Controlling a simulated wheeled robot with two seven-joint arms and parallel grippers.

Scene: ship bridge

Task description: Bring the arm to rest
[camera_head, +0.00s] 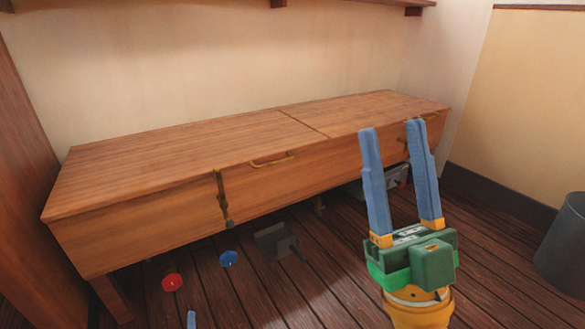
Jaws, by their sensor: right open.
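My right gripper (396,180) is in the right half of the head view, pointing up and away. Its two long blue fingers stand apart with nothing between them. The fingertips show in front of the right part of the wooden bench chest; I cannot tell the exact gap, and no contact shows.
A long wooden bench chest (170,165) with brass fittings stands along the wall. On the plank floor lie a red disc (172,282), a blue disc (228,258) and a dark dustpan-like object (277,241). A grey bin (563,245) stands at the right edge.

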